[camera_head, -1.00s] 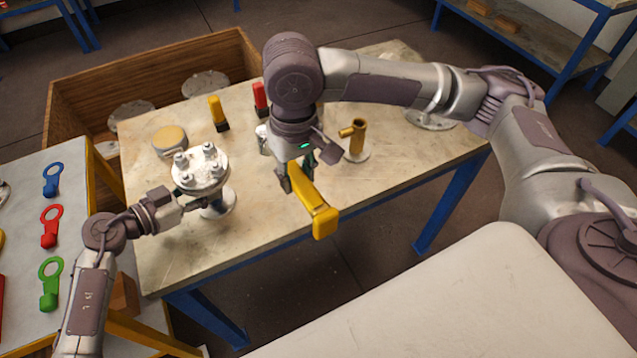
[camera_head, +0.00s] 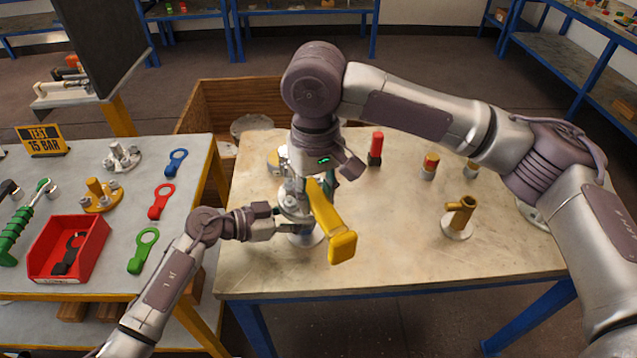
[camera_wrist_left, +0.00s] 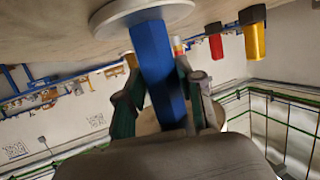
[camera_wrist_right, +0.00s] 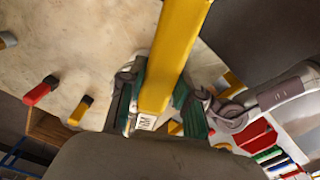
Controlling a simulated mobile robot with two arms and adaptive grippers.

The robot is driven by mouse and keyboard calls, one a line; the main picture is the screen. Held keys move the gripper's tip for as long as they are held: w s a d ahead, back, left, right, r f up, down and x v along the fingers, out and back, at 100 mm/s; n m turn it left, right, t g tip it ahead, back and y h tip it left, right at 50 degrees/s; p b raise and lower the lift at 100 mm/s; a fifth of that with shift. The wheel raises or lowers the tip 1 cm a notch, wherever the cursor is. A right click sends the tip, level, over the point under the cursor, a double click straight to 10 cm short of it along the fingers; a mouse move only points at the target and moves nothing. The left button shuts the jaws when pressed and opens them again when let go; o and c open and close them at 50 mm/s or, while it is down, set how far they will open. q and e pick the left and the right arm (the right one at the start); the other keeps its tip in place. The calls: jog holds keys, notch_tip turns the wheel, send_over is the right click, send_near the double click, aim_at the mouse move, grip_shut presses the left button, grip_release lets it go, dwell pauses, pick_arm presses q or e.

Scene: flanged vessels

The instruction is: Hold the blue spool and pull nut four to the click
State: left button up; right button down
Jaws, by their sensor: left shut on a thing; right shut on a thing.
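The flanged spool (camera_head: 305,238) stands on the worktable with a pale round base. In the left wrist view its blue faceted body (camera_wrist_left: 157,70) sits between the fingers, below a white round flange (camera_wrist_left: 128,14). My left gripper (camera_head: 280,222) is shut on it from the left. My right gripper (camera_head: 312,188) is above the spool's top flange, shut on a yellow bar-shaped tool (camera_head: 330,222); the bar also fills the middle of the right wrist view (camera_wrist_right: 172,60). The gripper and tool hide most of the flange and its nuts. I cannot tell whether the tool touches a nut.
A brass fitting (camera_head: 460,215), a red-topped piece (camera_head: 375,148) and small red-and-yellow pieces stand on the worktable (camera_head: 400,250). On the left table are blue (camera_head: 176,162), red (camera_head: 160,202) and green (camera_head: 143,250) ring-ended tools and a red bin (camera_head: 48,262). The worktable's front right is clear.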

pick_arm(q)
jog(key=shift+a, duration=0.1)
pick_arm(e)
jog(key=shift+f, duration=0.4)
jog(key=shift+f, duration=0.15)
jog(key=shift+s+f, duration=0.1)
jog(key=shift+f, duration=1)
